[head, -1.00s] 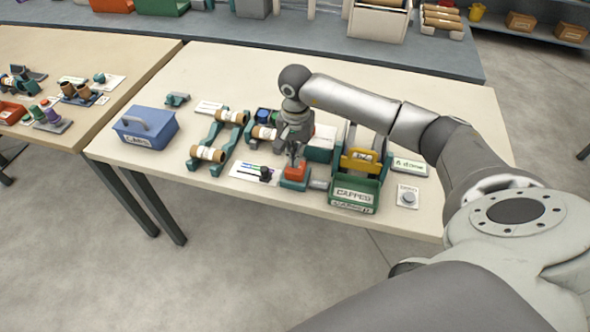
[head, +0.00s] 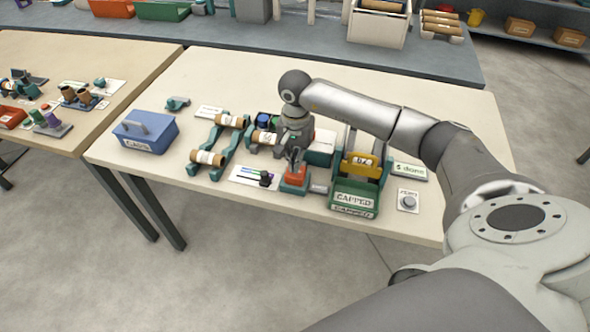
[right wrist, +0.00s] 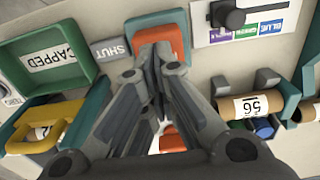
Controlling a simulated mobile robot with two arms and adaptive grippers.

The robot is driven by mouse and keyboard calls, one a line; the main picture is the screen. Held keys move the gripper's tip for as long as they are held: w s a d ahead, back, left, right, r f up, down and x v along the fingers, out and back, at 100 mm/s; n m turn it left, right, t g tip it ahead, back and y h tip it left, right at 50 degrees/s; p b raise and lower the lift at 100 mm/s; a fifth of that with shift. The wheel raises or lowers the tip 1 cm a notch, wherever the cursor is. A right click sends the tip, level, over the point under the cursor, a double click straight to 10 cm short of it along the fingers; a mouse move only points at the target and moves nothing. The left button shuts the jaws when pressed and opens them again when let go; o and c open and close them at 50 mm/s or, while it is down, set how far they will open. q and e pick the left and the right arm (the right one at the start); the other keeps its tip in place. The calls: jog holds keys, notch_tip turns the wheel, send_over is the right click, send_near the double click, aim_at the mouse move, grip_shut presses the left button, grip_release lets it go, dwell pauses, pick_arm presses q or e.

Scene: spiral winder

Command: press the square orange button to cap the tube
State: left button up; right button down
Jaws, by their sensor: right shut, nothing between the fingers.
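The square orange button (head: 296,171) sits on a teal base at the front of the table. It also shows in the right wrist view (right wrist: 172,42), partly covered by my fingers. My right gripper (head: 294,160) is shut and empty, pointing down with its tips at the button; I cannot tell if they touch it. In the right wrist view its fingertips (right wrist: 158,62) overlap the button's near edge. A brown tube with a white label (head: 264,138) lies in a holder just left of the gripper; it also shows in the right wrist view (right wrist: 250,105). My left gripper is out of view.
A green bin marked CAPPED (head: 354,196) and a yellow part (head: 361,166) stand right of the button. A black knob on a colour card (head: 265,178) is close on its left. Further left are a tube rack (head: 223,150) and a blue caps box (head: 147,133).

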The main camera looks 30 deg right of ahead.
jog(key=shift+f, duration=0.25)
dwell(0.3)
jog(key=shift+s+f+b, duration=0.1)
jog(key=shift+f+b, duration=1.9)
jog(key=shift+r, duration=0.1)
jog(key=shift+r+p, duration=2.2)
jog(key=shift+r, duration=1.85)
